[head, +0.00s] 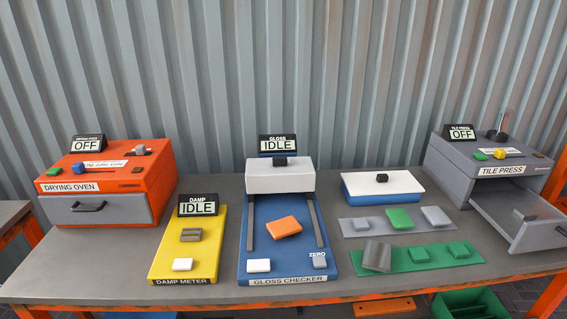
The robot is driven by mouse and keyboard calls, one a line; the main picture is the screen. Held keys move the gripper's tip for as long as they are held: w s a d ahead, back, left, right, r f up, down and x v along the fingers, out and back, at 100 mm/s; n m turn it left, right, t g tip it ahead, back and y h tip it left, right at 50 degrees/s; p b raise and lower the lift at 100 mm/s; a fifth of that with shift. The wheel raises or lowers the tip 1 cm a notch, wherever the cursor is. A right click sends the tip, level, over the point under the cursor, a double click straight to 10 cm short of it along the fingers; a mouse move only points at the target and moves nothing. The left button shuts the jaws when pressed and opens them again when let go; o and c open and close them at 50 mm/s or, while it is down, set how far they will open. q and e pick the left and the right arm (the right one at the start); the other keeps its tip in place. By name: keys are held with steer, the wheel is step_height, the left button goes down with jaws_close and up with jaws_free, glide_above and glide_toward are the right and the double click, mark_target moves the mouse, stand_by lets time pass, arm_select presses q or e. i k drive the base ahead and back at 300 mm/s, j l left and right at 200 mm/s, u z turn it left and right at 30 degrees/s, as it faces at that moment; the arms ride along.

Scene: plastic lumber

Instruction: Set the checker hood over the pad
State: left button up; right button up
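The gloss checker (258,262) is a blue board with two dark rails and a display reading IDLE. Its hood (279,180), a light grey box with a black knob (280,161) on top, sits at the back end of the rails. An orange tile (283,227) lies slightly turned between the rails, in front of the hood. I cannot make out a separate pad outline; the blue surface around the tile is uncovered. A white button (259,265) and a grey ZERO button (319,261) are at the front. Neither gripper is in view.
The yellow damp meter (170,250) and orange drying oven (105,183) stand left. Right are a white-lidded blue box (382,185), grey (362,227) and green (410,258) strips with tiles, and the tile press (475,165) with its drawer (510,215) open.

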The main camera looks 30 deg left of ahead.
mark_target(274, 175)
steer(key=i+l+u, duration=0.6)
steer(key=i+l, duration=0.15)
steer(key=l, duration=0.25)
